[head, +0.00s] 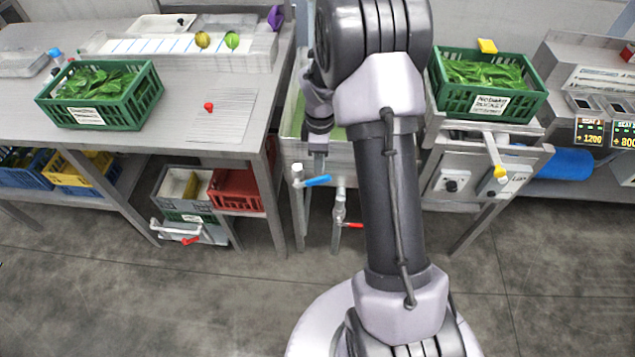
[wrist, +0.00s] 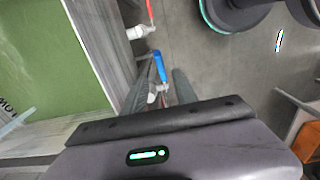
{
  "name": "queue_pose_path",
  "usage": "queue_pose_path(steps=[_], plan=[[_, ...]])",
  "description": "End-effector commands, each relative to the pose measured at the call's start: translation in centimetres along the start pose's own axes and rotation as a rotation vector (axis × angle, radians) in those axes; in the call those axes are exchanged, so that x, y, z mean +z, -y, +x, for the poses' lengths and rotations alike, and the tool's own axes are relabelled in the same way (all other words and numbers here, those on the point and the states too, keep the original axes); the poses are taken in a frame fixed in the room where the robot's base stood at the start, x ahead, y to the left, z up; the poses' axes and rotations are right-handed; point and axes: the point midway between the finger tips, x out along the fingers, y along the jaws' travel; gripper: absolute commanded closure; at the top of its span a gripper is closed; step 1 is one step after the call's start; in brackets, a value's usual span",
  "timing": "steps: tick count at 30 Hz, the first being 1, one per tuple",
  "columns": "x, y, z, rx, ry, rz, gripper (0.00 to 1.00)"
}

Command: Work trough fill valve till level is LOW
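The trough (head: 345,160) stands in the middle of the head view, largely behind my arm. Green liquid shows inside it, and in the wrist view the green surface (wrist: 50,50) fills the left side. A blue valve handle (head: 317,181) sits on a pipe at the trough's front and points right. A red valve handle (head: 352,225) sits lower on another pipe. My gripper (head: 318,150) points down just above the blue handle. In the wrist view its fingers (wrist: 158,92) are apart, with the blue handle (wrist: 160,66) seen between them; contact is unclear.
A dark upside-down marking (wrist: 8,106), apparently LOW, shows at the trough's left in the wrist view. Green crates of leaves stand on the left table (head: 140,105) and right stand (head: 520,105). A yellow-tipped lever (head: 497,160) juts out at right. The floor in front is clear.

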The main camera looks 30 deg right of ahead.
Motion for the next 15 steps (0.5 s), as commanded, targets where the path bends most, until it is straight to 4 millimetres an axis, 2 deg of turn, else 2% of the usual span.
queue_pose_path(steps=[1,6,10,15], plan=[[0.0,0.1,2.1,-0.004,0.000,0.001,0.65],[0.0,0.1,6.1,-0.004,0.000,0.001,0.65],[0.0,0.1,7.6,-0.004,0.000,0.003,0.65],[0.0,0.1,8.0,-0.002,-0.001,0.004,0.65]])
